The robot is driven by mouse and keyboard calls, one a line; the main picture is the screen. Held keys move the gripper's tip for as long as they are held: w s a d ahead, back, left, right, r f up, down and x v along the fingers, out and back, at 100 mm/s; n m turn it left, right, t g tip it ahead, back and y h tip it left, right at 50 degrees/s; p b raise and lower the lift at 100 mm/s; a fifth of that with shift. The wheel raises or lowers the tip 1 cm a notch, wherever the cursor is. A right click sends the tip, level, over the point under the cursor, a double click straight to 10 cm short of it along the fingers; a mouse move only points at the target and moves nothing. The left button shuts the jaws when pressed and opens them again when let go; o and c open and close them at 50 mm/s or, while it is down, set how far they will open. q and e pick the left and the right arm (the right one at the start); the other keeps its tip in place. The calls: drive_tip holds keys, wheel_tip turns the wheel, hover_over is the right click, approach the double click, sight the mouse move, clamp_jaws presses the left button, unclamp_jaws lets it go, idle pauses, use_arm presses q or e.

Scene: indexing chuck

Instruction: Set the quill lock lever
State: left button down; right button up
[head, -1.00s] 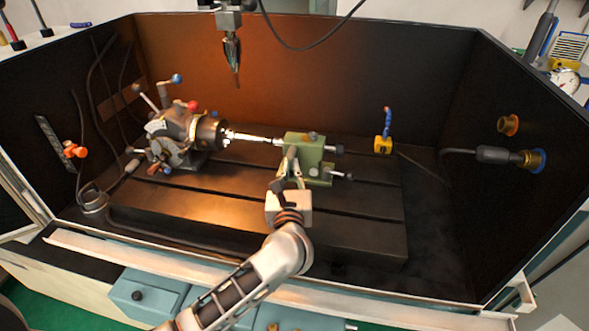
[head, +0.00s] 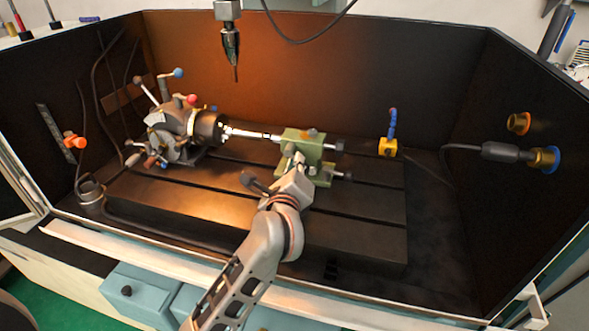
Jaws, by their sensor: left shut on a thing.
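The green tailstock (head: 315,149) stands on the right half of the dark slotted table, with a brown knob on top and dark knobs on its right side. My left gripper (head: 292,161) reaches up from the front and is shut on a small part at the tailstock's front left, which I take to be the quill lock lever. The fingers hide most of that part, so its exact angle cannot be told. My right gripper is not in view.
The indexing chuck (head: 208,129) holds a bright rod (head: 250,134) reaching to the tailstock. A spindle with a pointed tool (head: 231,50) hangs above. A blue-and-yellow fitting (head: 388,146) stands at right. The table's front right (head: 365,225) is clear.

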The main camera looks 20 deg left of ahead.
use_arm(q)
drive_tip(key=shift+d+f+n+b, duration=0.1)
drive_tip(key=shift+n+b, duration=0.45)
drive_tip(key=shift+n, duration=0.15)
drive_tip(key=shift+d+r+n+h+b, duration=0.1)
drive_tip(key=shift+r+n+h+b, duration=0.25)
drive_tip(key=shift+n+b, duration=0.3)
drive_tip(key=shift+r+n, duration=0.15)
drive_tip(key=shift+n, duration=0.3)
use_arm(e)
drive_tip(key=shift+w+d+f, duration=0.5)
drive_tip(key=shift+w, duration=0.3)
use_arm(q)
drive_tip(key=shift+r, duration=0.1)
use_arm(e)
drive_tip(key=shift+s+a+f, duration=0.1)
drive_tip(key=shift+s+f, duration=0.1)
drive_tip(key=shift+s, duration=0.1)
use_arm(q)
drive_tip(key=c, duration=2.2)
unclamp_jaws()
